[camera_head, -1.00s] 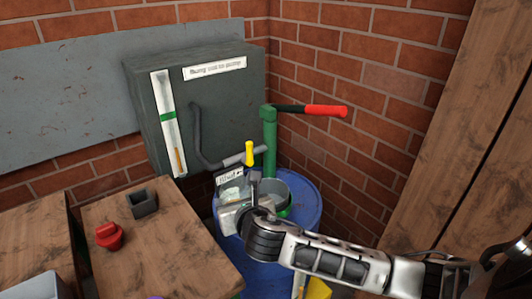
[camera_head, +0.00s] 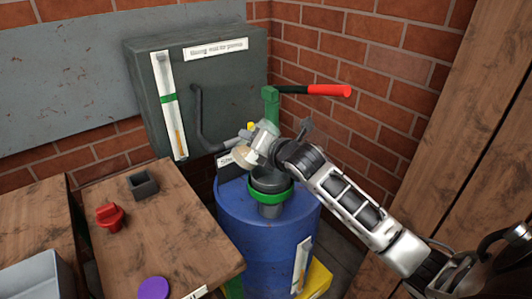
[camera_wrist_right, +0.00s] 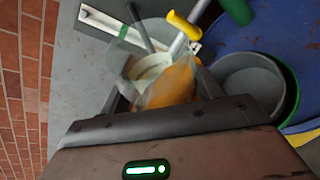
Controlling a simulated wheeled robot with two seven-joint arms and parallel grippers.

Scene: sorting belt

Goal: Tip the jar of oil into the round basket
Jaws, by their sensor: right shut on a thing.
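My right gripper (camera_head: 274,146) is shut on the clear jar of oil (camera_head: 264,136), held tilted above and slightly left of the round basket. In the right wrist view the jar (camera_wrist_right: 135,62) shows orange oil (camera_wrist_right: 172,85) in its lower part, near the jaws. No stream of oil can be made out. The round basket (camera_head: 268,180) is a grey cup with a green ring, on top of the blue drum. It also shows in the right wrist view (camera_wrist_right: 248,84), right of the jar and apart from it. My left gripper is not in view.
A green pump post with a red handle (camera_head: 328,90) rises behind the basket. A grey cabinet (camera_head: 220,75) with a bent pipe stands behind. The blue drum (camera_head: 265,235) is beside a wooden table (camera_head: 180,225) bearing a red knob (camera_head: 110,215), a grey block and a purple disc.

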